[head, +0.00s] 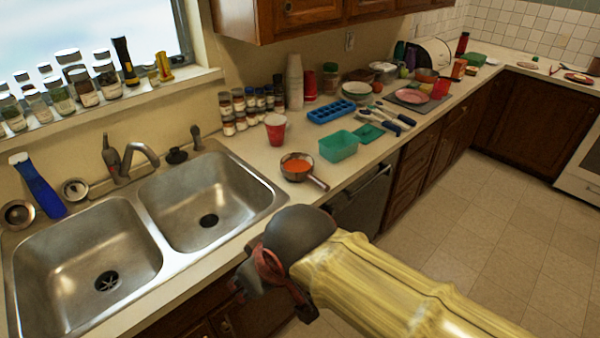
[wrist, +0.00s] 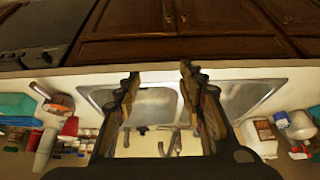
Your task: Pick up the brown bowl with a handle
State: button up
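The brown bowl with a handle (head: 297,163) stands upright on the counter just right of the sink. Its inside looks orange, and its handle points toward the counter's front edge. In the wrist view the bowl (wrist: 62,103) shows at the left, away from the fingers. My gripper (head: 264,282) is in front of the counter, nearer the camera than the bowl and apart from it. In the wrist view my gripper (wrist: 158,85) has its two fingers spread with nothing between them, and the sink shows through the gap.
A teal container (head: 339,146) stands right of the bowl, and a red cup (head: 275,130) behind it. Several spice jars (head: 240,108) line the wall. The double sink (head: 205,200) lies to the left, with its faucet (head: 130,160) behind. Bare counter surrounds the bowl closely.

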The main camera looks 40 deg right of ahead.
aim_at(295, 166)
jog(key=z, duration=1.55)
